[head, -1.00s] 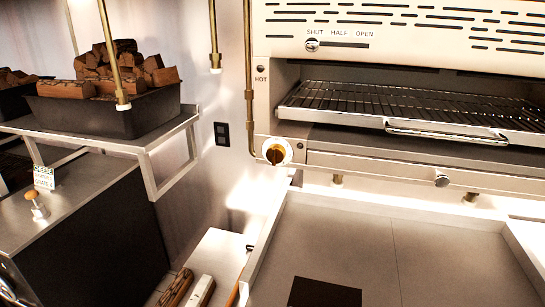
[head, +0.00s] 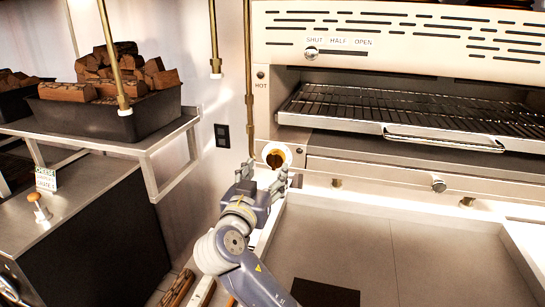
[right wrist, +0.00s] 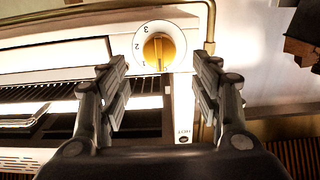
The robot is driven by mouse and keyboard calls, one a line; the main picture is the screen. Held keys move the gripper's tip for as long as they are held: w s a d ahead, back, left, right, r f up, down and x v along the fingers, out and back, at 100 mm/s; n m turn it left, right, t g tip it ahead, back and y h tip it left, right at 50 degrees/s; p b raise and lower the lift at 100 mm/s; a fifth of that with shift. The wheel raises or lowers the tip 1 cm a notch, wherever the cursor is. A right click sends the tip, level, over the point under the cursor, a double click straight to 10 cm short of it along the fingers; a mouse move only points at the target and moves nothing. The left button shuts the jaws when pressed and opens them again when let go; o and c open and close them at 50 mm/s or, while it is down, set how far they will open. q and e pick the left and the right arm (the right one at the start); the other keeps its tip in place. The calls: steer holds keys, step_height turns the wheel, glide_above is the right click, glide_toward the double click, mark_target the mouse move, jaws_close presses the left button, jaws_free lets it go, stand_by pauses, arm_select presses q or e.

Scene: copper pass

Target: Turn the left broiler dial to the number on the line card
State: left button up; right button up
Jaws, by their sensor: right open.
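The left broiler dial (head: 275,156) is a brass-yellow knob on a white round plate at the broiler's lower left corner. In the right wrist view the dial (right wrist: 159,52) shows the numbers 1, 2 and 3; its exact setting is hard to tell. My right gripper (head: 264,174) is open just in front of and below the dial. In the right wrist view its fingers (right wrist: 160,88) are spread to either side of the dial, apart from it. A small printed card (head: 46,179) stands on the left counter; its text is too small to read. My left gripper is not in view.
The broiler has a wire rack (head: 390,110) with a front handle and a shutter slider (head: 311,53). A brass pipe (head: 249,90) runs down close to the dial's left. A black bin of logs (head: 110,118) sits on a shelf at left. The tray area below the broiler is mostly clear.

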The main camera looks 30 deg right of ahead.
mark_target(274, 161)
steer(key=p+x, duration=0.1)
steer(key=x, duration=0.4)
steer(key=shift+r+p, duration=0.15)
steer(key=shift+p, duration=0.25)
steer(key=shift+w+d+f, duration=0.2)
steer(key=shift+w+d, duration=0.25)
steer(key=shift+d, duration=0.05)
steer(key=shift+c, duration=0.6)
steer(key=c, duration=0.9)
